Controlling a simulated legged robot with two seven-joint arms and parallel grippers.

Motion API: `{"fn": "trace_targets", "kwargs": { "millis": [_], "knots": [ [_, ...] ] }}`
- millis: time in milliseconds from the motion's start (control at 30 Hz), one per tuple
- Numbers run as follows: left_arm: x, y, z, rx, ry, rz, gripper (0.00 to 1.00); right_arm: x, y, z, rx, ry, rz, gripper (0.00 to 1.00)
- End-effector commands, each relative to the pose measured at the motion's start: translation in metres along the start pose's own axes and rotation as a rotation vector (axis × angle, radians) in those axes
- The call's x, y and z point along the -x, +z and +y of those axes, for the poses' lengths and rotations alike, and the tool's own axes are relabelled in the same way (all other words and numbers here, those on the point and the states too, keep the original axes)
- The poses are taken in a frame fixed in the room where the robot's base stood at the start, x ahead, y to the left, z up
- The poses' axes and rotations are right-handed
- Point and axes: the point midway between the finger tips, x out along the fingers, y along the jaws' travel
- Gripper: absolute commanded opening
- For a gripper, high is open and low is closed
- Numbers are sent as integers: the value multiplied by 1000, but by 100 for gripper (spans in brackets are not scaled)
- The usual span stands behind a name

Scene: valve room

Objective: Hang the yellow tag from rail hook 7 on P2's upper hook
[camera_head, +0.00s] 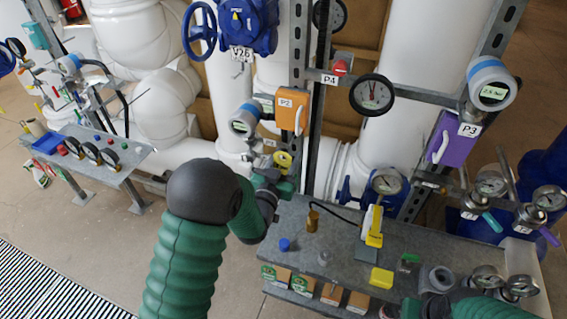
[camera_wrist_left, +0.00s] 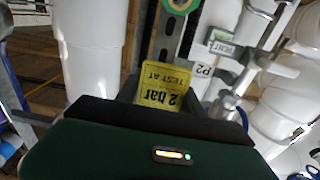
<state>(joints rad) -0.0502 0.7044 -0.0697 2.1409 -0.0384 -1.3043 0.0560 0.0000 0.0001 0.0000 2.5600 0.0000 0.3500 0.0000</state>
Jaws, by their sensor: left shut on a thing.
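My left gripper (camera_head: 277,180) is shut on a yellow tag (camera_wrist_left: 168,88), which reads "2 bar" and "TEST AT" upside down in the left wrist view. The tag sticks out past the jaws, in front of the pipework. A small yellow patch also shows just beyond the gripper in the head view. The P2 label (camera_head: 286,103) is on an orange box (camera_head: 297,113) on the upright strut, above and beyond the gripper. A P2 plate (camera_wrist_left: 203,70) shows just right of the tag in the wrist view. I cannot make out P2's upper hook. My right gripper (camera_head: 400,309) is partly seen at the bottom edge.
A grey bench (camera_head: 340,245) with a blue cap, a brass fitting and other yellow pieces stands right of my left arm. Gauges and the purple P3 box (camera_head: 455,138) are farther right. A metal strut (camera_wrist_left: 166,40) rises close behind the tag.

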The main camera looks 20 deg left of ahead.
Motion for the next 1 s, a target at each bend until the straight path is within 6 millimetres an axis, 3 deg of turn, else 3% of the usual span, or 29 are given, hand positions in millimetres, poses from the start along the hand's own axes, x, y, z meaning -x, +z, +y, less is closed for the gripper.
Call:
{"fn": "trace_targets", "kwargs": {
  "millis": [167, 1000],
  "knots": [
    [-14, 0, 0, 0, 0, 0, 18, 1, 0, 0, 0, 0, 0, 0],
    [-24, -3, 0, 0, 0, 1, 18, -3, 1, 0, 0, 0, 0, 0]
  ]
}}
